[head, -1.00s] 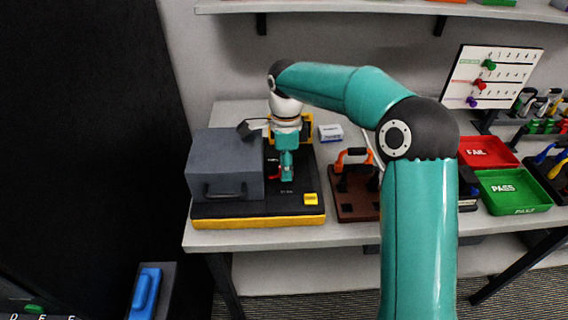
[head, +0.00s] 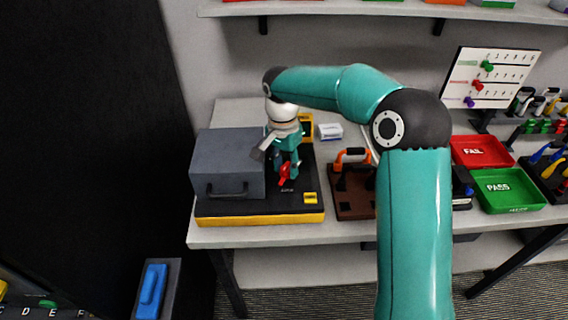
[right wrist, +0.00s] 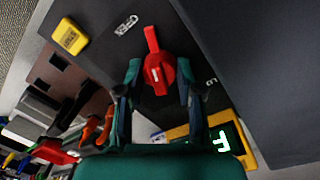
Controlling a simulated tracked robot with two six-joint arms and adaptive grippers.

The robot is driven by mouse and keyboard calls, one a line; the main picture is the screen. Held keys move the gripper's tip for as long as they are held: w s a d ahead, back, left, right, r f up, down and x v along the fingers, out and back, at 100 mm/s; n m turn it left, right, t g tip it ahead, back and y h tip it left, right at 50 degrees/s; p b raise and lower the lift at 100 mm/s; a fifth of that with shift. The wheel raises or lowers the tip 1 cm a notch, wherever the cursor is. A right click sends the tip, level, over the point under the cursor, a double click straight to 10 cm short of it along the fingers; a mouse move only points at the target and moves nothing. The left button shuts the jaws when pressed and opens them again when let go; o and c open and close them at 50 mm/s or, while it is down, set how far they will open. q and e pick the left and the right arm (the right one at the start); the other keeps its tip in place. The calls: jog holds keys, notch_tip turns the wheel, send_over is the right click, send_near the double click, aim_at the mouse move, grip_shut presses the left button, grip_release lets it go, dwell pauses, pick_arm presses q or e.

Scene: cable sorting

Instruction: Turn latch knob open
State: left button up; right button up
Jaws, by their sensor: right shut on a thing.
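The red latch knob (right wrist: 158,72) sits on the black top of the yellow-edged box (head: 250,219). In the right wrist view its handle points up the picture, close to a white label that seems to read OPEN (right wrist: 126,25). Another label, partly hidden, shows beside the right finger. My right gripper (right wrist: 160,76) is shut on the knob, one finger on each side. In the head view the gripper (head: 285,166) reaches down over the box, and the red knob (head: 284,177) shows at its fingertips. My left gripper is not in view.
A grey case (head: 228,165) stands on the box just left of my gripper. A yellow block (head: 310,197) sits at the box's front right. A yellow-framed display (head: 306,125) is behind. Right are a brown board with orange handles (head: 355,203) and red and green trays (head: 507,190).

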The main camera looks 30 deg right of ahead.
aim_at(282, 166)
jog(key=n, duration=0.4)
jog(key=shift+w+d+r+n+t, duration=0.1)
jog(key=shift+w+r+n+t, duration=0.1)
jog(key=shift+w+n+t, duration=0.15)
jog(key=shift+s, duration=0.1)
dwell(0.3)
jog(key=o, duration=1.2)
jog(key=shift+f, duration=0.15)
jog(key=shift+c, duration=0.2)
notch_tip(282, 166, up, 12)
jog(key=shift+w+a, duration=0.2)
jog(key=shift+a, duration=0.15)
jog(key=shift+f, duration=0.1)
